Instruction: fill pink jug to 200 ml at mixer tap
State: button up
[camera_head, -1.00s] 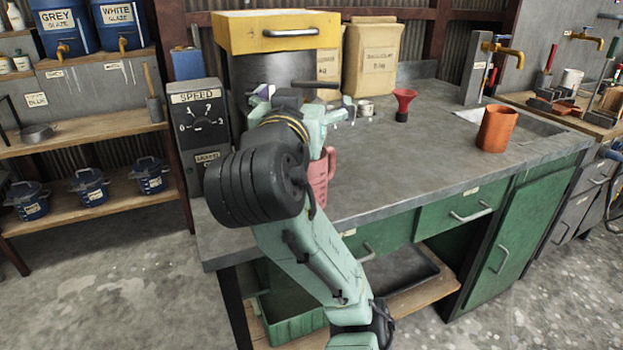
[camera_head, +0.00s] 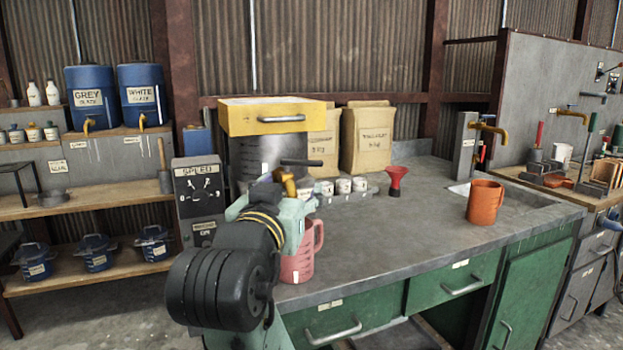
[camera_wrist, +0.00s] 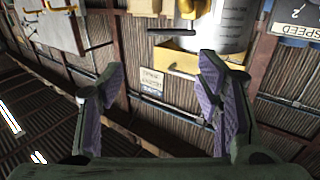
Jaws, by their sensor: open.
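The pink jug (camera_head: 302,262) stands upright on the counter, partly behind my arm, its handle to the right. Its contents cannot be seen. The mixer (camera_head: 258,155) is a grey, marked tank under a yellow top. Its brass tap (camera_head: 290,185) with a black lever (camera_head: 301,162) shows above the jug in the picture. In the wrist view, which is upside down, the brass tap (camera_wrist: 187,8) and lever (camera_wrist: 170,31) lie beyond the fingers. My gripper (camera_wrist: 160,88) is open and empty, its fingers apart. In the head view my arm hides the fingertips.
The speed panel (camera_head: 199,195) stands left of the mixer. Small white cups (camera_head: 343,186), a red funnel (camera_head: 396,180) and an orange jug (camera_head: 485,202) are on the counter (camera_head: 400,235). Its middle is clear. Another brass tap (camera_head: 490,130) is at the right.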

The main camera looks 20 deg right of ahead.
aim_at(311, 165)
jog(key=shift+c, duration=0.6)
jog(key=shift+w+d, duration=0.15)
jog(key=shift+w, duration=0.05)
jog(key=shift+c, duration=0.6)
jog(key=p+x, duration=0.3)
jog(key=x, duration=0.9)
jog(key=shift+w, duration=0.15)
grip_shut()
jog(key=shift+w+d, duration=0.3)
jog(key=shift+w, duration=0.15)
